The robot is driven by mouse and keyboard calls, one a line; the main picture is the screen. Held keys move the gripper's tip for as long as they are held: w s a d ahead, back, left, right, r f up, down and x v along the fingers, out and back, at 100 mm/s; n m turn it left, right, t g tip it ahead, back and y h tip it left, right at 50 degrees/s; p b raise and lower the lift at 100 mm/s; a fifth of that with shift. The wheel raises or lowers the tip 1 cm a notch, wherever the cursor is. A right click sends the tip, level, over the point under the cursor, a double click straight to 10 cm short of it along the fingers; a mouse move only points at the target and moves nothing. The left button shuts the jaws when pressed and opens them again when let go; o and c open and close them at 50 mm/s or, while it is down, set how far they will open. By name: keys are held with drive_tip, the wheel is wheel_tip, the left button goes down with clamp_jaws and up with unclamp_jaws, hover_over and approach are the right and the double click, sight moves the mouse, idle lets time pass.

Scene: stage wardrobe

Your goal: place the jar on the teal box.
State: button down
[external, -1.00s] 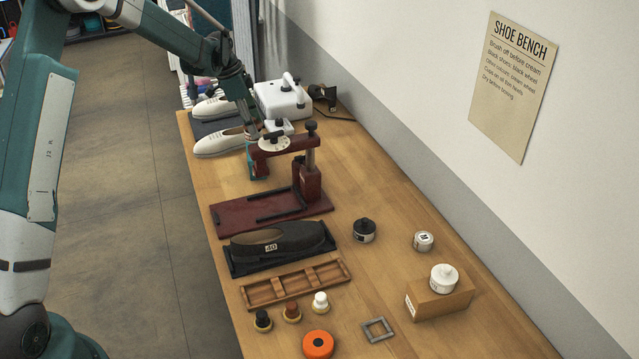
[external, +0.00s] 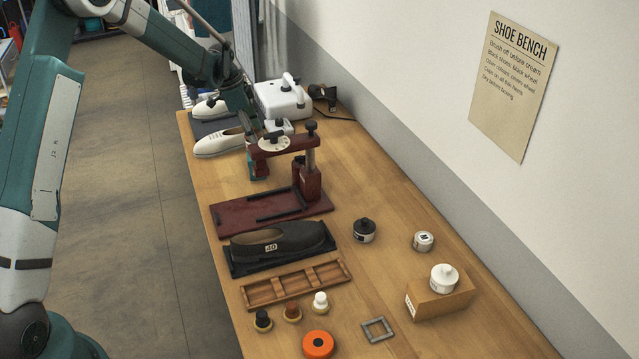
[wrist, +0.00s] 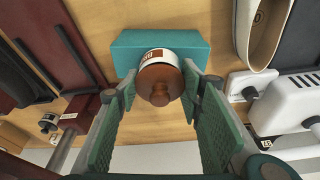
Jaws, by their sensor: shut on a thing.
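The jar (wrist: 158,83) has a brown knobbed lid and a white label with brown print. In the wrist view it sits between the fingertips of my gripper (wrist: 160,88), which is shut on it. The teal box (wrist: 130,50) lies beyond the jar, and the jar overlaps its near side. I cannot tell whether the jar touches it. In the external view my gripper (external: 247,128) is behind the red press, and the jar cannot be made out. A small part of the teal box (external: 252,171) shows behind the press.
The dark red press (external: 307,182) with its overhanging arm stands close in front of the teal box. White shoes (external: 217,143) lie left of my gripper, and a white machine (external: 281,99) stands behind. Other jars (external: 364,231) stand nearer, right of a dark shoe (external: 280,238).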

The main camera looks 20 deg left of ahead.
drive_tip(key=shift+f, duration=0.15)
drive_tip(key=c, duration=1.6)
unclamp_jaws()
drive_tip(key=v, duration=1.2)
